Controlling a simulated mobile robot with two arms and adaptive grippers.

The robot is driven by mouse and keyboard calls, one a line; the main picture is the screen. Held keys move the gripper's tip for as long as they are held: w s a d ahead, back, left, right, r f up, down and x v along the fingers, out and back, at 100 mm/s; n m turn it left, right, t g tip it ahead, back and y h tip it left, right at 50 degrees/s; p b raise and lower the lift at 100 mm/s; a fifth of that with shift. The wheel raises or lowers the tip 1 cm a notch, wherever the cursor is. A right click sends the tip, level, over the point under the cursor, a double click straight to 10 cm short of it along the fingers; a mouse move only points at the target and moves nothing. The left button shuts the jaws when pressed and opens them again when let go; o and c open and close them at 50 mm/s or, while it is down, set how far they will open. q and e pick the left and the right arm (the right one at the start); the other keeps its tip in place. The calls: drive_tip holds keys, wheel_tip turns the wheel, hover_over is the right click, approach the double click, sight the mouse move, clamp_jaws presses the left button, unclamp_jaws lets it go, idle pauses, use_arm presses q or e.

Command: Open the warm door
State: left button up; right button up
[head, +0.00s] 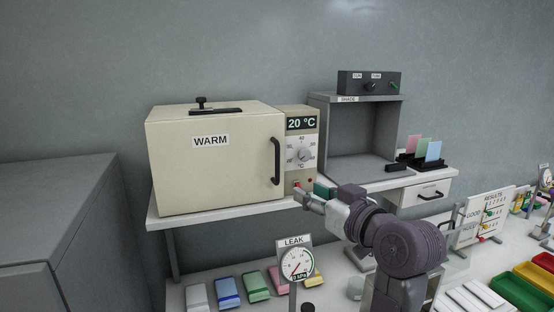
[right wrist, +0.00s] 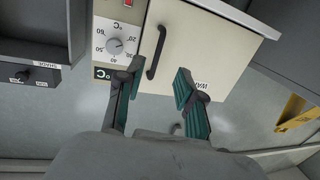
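The cream WARM box (head: 205,165) stands on a white shelf, its front door shut. A black vertical handle (head: 276,161) is on the right side of the door. In the right wrist view the handle (right wrist: 156,52) shows between my fingers' lines, farther off and untouched. My right gripper (head: 312,192) is below and right of the handle in the head view. In the right wrist view my right gripper (right wrist: 155,88) is open and empty, its green-padded fingers apart. My left gripper is not in view.
A control panel (head: 302,152) reading 20 °C adjoins the box on the right. A grey SHADE booth (head: 357,130) stands farther right. A LEAK gauge (head: 296,262) and several coloured packs (head: 256,286) are below the shelf. A grey cabinet (head: 60,210) is at left.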

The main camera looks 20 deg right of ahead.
sight(279, 160)
drive_tip(key=shift+t, duration=0.4)
drive_tip(key=r+p+x, duration=0.1)
drive_tip(key=x, duration=0.3)
drive_tip(key=r+p+x, duration=0.1)
drive_tip(key=x, duration=0.4)
drive_tip(key=r+p+x, duration=0.1)
drive_tip(key=p+x, duration=0.1)
drive_tip(key=x, duration=0.2)
drive_tip(key=shift+w+a, duration=0.15)
drive_tip(key=shift+w, duration=0.05)
clamp_jaws()
